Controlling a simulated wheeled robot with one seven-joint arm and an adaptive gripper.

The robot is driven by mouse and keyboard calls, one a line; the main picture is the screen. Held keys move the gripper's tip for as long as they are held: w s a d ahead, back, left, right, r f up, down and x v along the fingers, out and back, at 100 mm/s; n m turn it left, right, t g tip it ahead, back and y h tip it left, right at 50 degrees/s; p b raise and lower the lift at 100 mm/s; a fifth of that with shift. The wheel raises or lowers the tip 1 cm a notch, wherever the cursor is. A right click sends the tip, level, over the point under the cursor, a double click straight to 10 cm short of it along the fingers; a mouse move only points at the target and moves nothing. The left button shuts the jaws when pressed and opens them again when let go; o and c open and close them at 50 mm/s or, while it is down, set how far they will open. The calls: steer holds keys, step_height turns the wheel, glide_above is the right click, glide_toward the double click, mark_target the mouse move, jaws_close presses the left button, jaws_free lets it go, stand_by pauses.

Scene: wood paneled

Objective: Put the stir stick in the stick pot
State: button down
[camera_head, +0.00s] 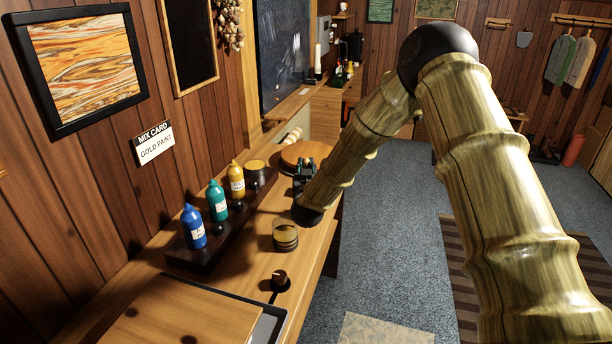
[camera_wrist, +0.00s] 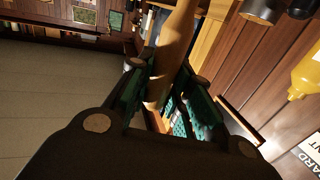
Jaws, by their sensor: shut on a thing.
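My gripper (camera_head: 304,170) is above the bench near the round wooden board, partly hidden by my arm in the head view. In the wrist view its green-padded fingers (camera_wrist: 166,100) are closed around a tan, tapered wooden piece (camera_wrist: 172,55), which looks like the stir stick. The stick's lower end lies between the pads and the other end runs out of the top of that view. The stick cannot be made out in the head view.
A glass jar with gold contents (camera_head: 285,238) stands between my gripper and the brown pot. Blue (camera_head: 193,228), teal (camera_head: 217,202) and yellow (camera_head: 236,182) bottles stand on a dark rack along the wall. A tray (camera_head: 190,315) fills the front left.

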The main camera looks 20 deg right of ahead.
steer(key=shift+f+p, duration=0.35)
steer(key=shift+f, duration=1.25)
steer(key=c, duration=1.3)
jaws_free()
steer(key=shift+s+a, duration=0.1)
steer(key=shift+s, duration=0.15)
steer(key=b+v, duration=0.4)
steer(key=v, duration=0.7)
steer(key=shift+s+b, duration=0.2)
steer(key=shift+b, duration=0.15)
